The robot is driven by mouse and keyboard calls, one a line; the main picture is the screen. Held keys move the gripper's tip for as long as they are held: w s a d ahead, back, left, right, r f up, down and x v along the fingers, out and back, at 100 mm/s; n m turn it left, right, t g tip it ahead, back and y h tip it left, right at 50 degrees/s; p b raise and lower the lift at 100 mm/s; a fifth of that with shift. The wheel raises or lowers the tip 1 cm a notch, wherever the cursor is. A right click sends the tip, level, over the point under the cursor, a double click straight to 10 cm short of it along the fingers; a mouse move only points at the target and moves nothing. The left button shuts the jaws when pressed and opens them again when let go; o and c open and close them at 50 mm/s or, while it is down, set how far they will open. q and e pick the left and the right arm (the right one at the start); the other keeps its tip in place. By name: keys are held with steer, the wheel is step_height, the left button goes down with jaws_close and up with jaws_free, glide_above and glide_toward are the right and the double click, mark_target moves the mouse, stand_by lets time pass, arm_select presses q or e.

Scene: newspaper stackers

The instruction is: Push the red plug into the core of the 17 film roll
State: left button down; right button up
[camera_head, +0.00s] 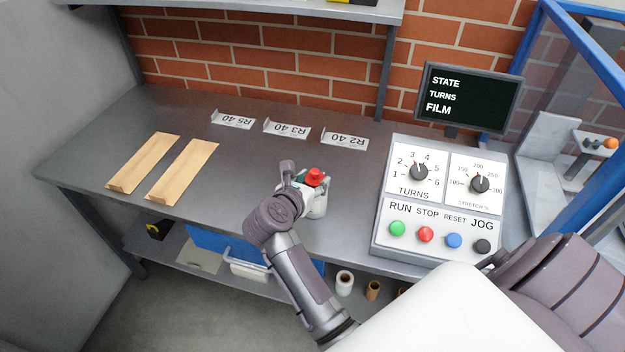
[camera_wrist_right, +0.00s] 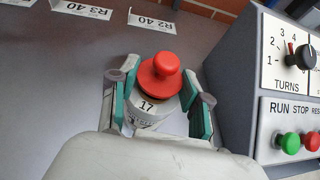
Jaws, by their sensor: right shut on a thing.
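The red plug (camera_head: 315,175) has a round knob over a wider flange. It sits upright on top of the white film roll (camera_wrist_right: 145,117), which bears the number 17. In the right wrist view the plug (camera_wrist_right: 160,75) covers most of the roll's top, and a little brown core shows under its flange. How deep the plug sits in the core is hidden. My right gripper (camera_head: 307,184) has its green-padded fingers on both sides of the roll and is shut on it, at the front part of the table. My left gripper is not in view.
A control panel (camera_head: 440,197) with dials and buttons stands close right of the roll. Several paper labels (camera_head: 287,130) stand behind, and two brown strips (camera_head: 183,171) lie at left. The grey table (camera_head: 240,160) is clear between. More rolls (camera_head: 345,281) stand on the shelf below.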

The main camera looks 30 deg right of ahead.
steer(key=shift+f, duration=0.25)
steer(key=o, duration=0.6)
steer(key=shift+a, duration=0.1)
steer(key=o, duration=0.3)
